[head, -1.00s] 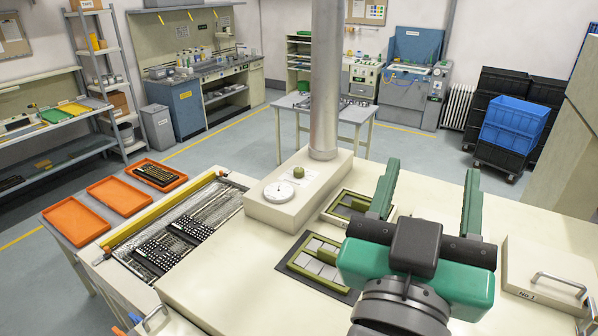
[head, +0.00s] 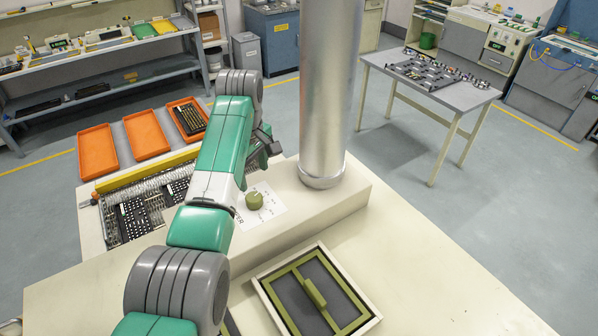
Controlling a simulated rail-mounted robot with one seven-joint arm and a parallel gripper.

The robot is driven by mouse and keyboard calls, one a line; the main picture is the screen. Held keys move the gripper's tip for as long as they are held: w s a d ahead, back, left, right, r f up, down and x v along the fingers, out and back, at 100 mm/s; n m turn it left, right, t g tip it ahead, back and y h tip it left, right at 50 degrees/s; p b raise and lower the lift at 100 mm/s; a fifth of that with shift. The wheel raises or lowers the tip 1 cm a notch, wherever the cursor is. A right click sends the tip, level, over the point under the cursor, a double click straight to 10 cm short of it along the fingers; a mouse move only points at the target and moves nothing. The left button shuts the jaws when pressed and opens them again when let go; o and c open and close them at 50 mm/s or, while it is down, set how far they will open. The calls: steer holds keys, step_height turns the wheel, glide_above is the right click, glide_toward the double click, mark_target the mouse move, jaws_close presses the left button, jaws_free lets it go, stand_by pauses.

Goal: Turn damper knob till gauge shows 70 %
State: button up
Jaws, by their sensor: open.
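The olive-green damper knob (head: 254,201) stands on a white marked plate (head: 272,205) on top of the cream housing (head: 318,217), left of the metal duct. Only the end of the plate's lettering shows. The round white gauge is hidden behind my arm. My arm reaches across the left end of the housing. A small dark part of my gripper (head: 264,138) shows beyond the arm, past the knob in the picture and apart from it. Its fingers are mostly hidden; it is open, and I see nothing held in it.
The metal duct (head: 330,100) rises from the housing close to the knob. An olive frame with a handle (head: 315,292) sits in the front worktop. Orange trays (head: 146,135) and a bed of dark keys (head: 135,218) lie to the left. A grey table (head: 440,92) stands behind.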

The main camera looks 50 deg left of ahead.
mark_target(254, 197)
steer(key=shift+s+a+f, duration=0.1)
steer(key=shift+s+f, duration=0.3)
steer(key=shift+f, duration=0.1)
step_height(254, 197, down, 7)
steer(key=shift+f+p, duration=0.1)
steer(key=shift+p, duration=0.45)
steer(key=shift+c, duration=0.4)
steer(key=c, duration=0.9)
